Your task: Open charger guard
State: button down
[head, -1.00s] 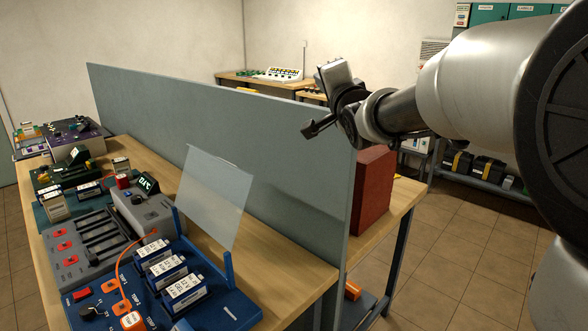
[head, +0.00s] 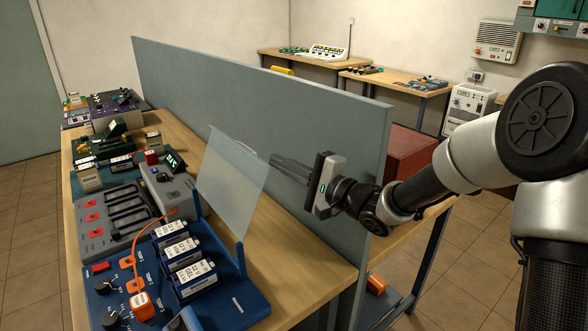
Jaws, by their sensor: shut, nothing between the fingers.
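The charger guard (head: 229,181) is a clear, tilted panel standing up at the back of the blue charger (head: 256,302). It is held between blue posts, and its top edge leans toward the grey partition. Several white-labelled batteries (head: 189,268) sit in the charger in front of it, uncovered. My gripper (head: 274,160) is shut and empty. It points left, just right of the guard's upper right edge and in front of the partition. I cannot tell whether its fingertips touch the guard.
The grey partition (head: 330,130) runs along the back of the wooden bench (head: 310,257), close behind my gripper. A grey charging unit (head: 120,217) and other devices stand farther left. A red box (head: 408,160) is behind the partition. Bare bench lies right of the charger.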

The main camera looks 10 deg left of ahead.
aim_at(244, 151)
jog(key=shift+x, duration=2.15)
jog(key=s+a+r+n+p, duration=0.1)
jog(key=s+r+p, duration=0.1)
jog(key=s+a+r+n+p, duration=0.2)
jog(key=shift+a+r+g, duration=0.1)
jog(key=shift+a+g, duration=0.1)
jog(key=shift+g, duration=0.1)
jog(key=shift+s+a+p, duration=0.35)
jog(key=shift+s, duration=0.05)
jog(key=shift+d, duration=0.1)
